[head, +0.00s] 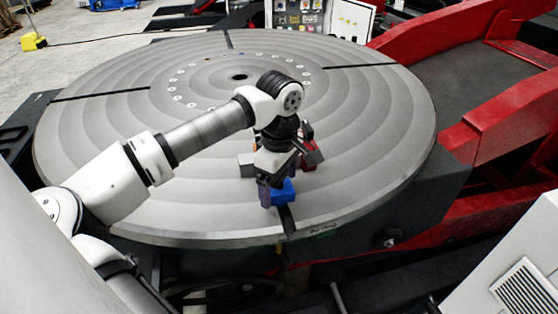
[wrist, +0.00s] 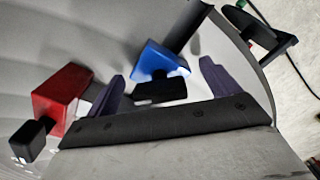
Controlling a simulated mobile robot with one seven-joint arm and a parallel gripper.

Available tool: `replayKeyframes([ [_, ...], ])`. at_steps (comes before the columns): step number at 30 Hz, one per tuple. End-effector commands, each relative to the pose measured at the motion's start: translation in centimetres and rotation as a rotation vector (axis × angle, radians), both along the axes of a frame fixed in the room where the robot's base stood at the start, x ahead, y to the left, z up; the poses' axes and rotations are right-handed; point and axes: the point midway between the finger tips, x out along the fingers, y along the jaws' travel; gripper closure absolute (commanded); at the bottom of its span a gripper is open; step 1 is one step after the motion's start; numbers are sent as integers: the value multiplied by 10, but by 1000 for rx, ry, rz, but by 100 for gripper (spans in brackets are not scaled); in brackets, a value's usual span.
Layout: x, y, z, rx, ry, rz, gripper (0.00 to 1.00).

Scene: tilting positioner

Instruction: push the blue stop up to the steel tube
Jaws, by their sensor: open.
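The blue stop (head: 284,191) is a blue block on the round grey plate, near its front edge. In the wrist view the blue stop (wrist: 163,60) has a black part (wrist: 160,92) at its near side. My gripper (head: 270,200) is low over the plate at the stop. Its purple fingers (wrist: 162,70) are apart, one on each side of the stop, with no clear contact seen. A small grey piece (wrist: 93,92) beside the red block is partly behind the left finger. I cannot tell whether it is the steel tube.
A red block (wrist: 62,93) with a black block (wrist: 28,138) stands left of the fingers in the wrist view. The red block (head: 309,158) is partly hidden by my gripper in the head view. The round plate (head: 370,120) has dark slots and is otherwise mostly clear.

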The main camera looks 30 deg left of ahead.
Motion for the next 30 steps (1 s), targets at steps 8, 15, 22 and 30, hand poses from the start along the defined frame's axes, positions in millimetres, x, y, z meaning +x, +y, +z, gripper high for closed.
replayKeyframes([
  [8,0,0,-15,0,-1,-1,12],
  [15,0,0,-15,0,-1,-1,16],
  [22,0,0,-15,0,-1,-1,46],
  [30,0,0,-15,0,-1,-1,74],
])
